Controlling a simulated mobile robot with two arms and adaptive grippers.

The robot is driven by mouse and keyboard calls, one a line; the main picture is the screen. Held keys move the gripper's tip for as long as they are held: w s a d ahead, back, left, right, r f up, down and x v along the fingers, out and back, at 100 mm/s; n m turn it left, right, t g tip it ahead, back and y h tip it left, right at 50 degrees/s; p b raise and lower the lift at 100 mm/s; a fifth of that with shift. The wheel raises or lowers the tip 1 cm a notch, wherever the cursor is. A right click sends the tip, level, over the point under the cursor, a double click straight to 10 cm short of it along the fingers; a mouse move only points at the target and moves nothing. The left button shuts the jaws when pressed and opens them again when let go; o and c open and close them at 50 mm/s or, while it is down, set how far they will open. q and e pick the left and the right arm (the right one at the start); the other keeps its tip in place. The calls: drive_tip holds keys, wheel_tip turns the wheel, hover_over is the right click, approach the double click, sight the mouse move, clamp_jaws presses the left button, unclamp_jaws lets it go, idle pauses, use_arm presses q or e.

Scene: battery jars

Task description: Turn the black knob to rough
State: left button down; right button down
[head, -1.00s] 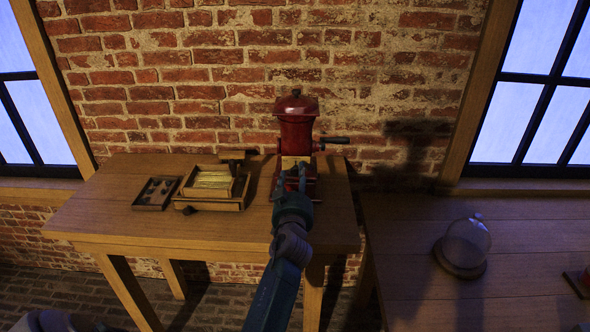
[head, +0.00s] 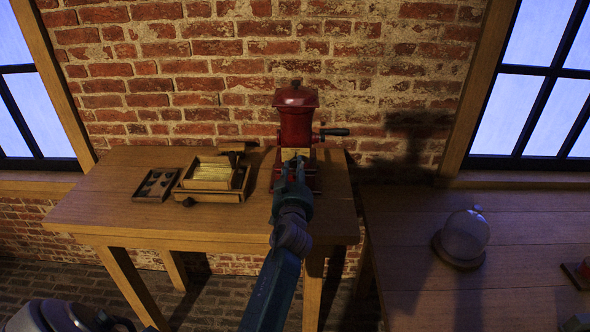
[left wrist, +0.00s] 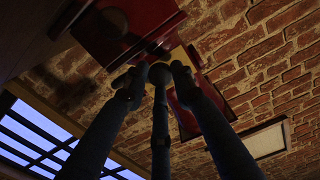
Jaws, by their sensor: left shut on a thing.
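The red grinder (head: 296,125) stands upright at the back of the small wooden table, with a crank on its right side. My left gripper (head: 293,164) is at the front of the grinder, below its pale yellowish plate (head: 289,154). In the left wrist view, the dark fingers (left wrist: 158,76) come together against the red body (left wrist: 122,30). They are shut on a small dark part, apparently the black knob, which is mostly hidden between the fingertips. Its setting and any marking for rough cannot be read.
A wooden box (head: 228,196) with yellowish strips and a small dark tray (head: 156,184) stand left of the grinder. The crank (head: 333,132) sticks out to the right. A glass dome (head: 465,236) stands on the right-hand table. A brick wall is close behind.

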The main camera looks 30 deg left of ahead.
use_arm(q)
drive_tip(key=m, duration=0.5)
drive_tip(key=shift+a+m, duration=0.1)
drive_tip(key=shift+m, duration=0.3)
drive_tip(key=m, duration=0.5)
drive_tip(key=shift+r, duration=0.15)
drive_tip(key=shift+m, duration=0.3)
drive_tip(key=c, duration=1.5)
unclamp_jaws()
drive_tip(key=shift+a, duration=0.1)
drive_tip(key=shift+o, duration=0.2)
drive_tip(key=v, duration=1.2)
drive_tip(key=shift+f, duration=0.25)
